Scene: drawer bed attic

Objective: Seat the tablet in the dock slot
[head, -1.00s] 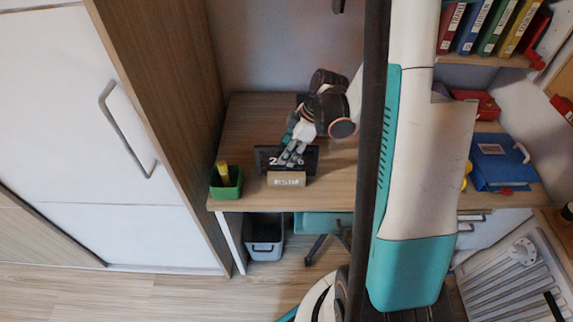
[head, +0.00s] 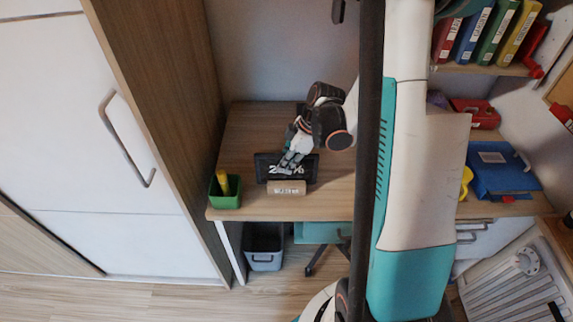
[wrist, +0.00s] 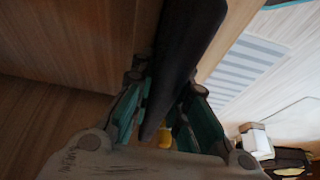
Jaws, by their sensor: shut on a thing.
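The tablet (head: 265,167) is a dark slab with white figures on its screen, standing nearly upright over the desk. The dock (head: 286,188) is a small light-brown block with white lettering, near the desk's front edge. The tablet is directly behind the dock's front, and its lower middle edge is hidden there. I cannot tell whether it sits in the slot. My gripper (head: 291,162) reaches down from above and is shut on the tablet, its fingers across the screen. In the wrist view, the dark tablet (wrist: 185,55) runs between the teal fingers (wrist: 160,115).
A green pen cup (head: 225,192) with a yellow item stands left of the dock at the desk's front left. The wooden desk (head: 245,135) is bare behind the tablet. A blue binder (head: 500,165) lies at the right. A grey bin (head: 264,248) stands below.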

